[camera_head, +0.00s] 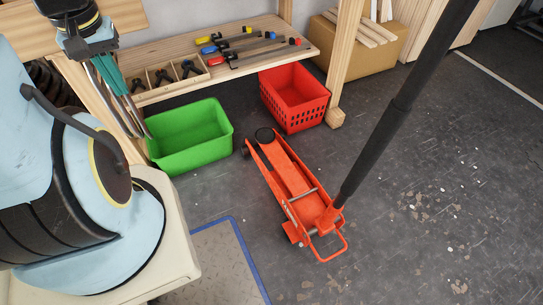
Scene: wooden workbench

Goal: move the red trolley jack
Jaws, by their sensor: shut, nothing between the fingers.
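The red trolley jack (290,185) stands on the dark floor right of centre. Its small wheels and round black saddle are at the far left end, and a red loop is at the near end. Its long black handle rises from the near end, leaning right and out of the top of the picture. My gripper (138,132) is at the upper left, with long grey and teal fingers pointing down beside the green crate. It is shut with nothing between the fingers, well apart from the jack.
A green crate (229,126) and a red basket (325,98) stand on the floor below the wooden workbench (165,93), which bears several tools. A cardboard box (383,57) is behind the bench leg. A blue-edged mat (236,222) lies in front.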

